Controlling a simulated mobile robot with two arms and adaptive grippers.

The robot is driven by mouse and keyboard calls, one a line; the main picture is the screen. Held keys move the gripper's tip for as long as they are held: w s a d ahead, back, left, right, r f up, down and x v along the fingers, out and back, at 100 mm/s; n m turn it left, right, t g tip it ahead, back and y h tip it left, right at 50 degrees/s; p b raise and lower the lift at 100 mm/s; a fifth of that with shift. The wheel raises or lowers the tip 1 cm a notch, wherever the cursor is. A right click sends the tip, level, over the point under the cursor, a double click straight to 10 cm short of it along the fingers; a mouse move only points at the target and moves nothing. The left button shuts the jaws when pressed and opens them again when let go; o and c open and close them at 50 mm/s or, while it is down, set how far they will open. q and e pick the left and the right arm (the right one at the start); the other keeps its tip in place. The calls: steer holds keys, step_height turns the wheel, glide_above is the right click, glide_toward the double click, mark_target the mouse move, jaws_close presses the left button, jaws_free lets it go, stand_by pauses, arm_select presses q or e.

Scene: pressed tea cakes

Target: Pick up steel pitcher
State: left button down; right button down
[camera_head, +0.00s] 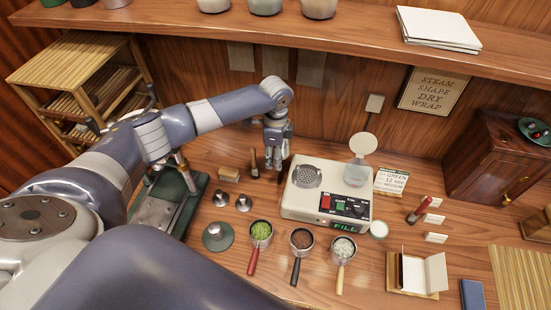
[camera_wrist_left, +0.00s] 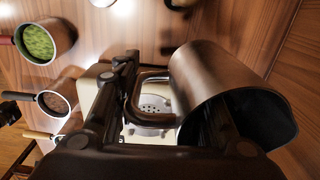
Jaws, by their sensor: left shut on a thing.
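The steel pitcher (camera_wrist_left: 220,75) is large at the right of the left wrist view. It is a brownish metal cylinder with a dark open mouth and a looped handle (camera_wrist_left: 153,74). My left gripper (camera_head: 276,160) points down behind the left end of the white machine in the head view, and it is shut on the pitcher. Its dark fingers show at the pitcher's handle side in the wrist view. In the head view the gripper mostly hides the pitcher, and I cannot tell whether it touches the counter. My right gripper is not in view.
The white machine (camera_head: 298,209) with a perforated disc stands just right of the gripper. Cups of green (camera_head: 261,231), brown (camera_head: 302,238) and pale (camera_head: 343,247) material stand in front. A wooden brush (camera_head: 254,164) stands close to the left. A shelf (camera_head: 340,38) runs above.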

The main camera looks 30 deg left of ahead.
arm_select(q)
steer(key=s+d, duration=0.2)
steer(key=s, duration=0.7)
steer(key=s+d, duration=0.2)
steer(key=s, duration=0.7)
steer(key=shift+s+d, duration=0.4)
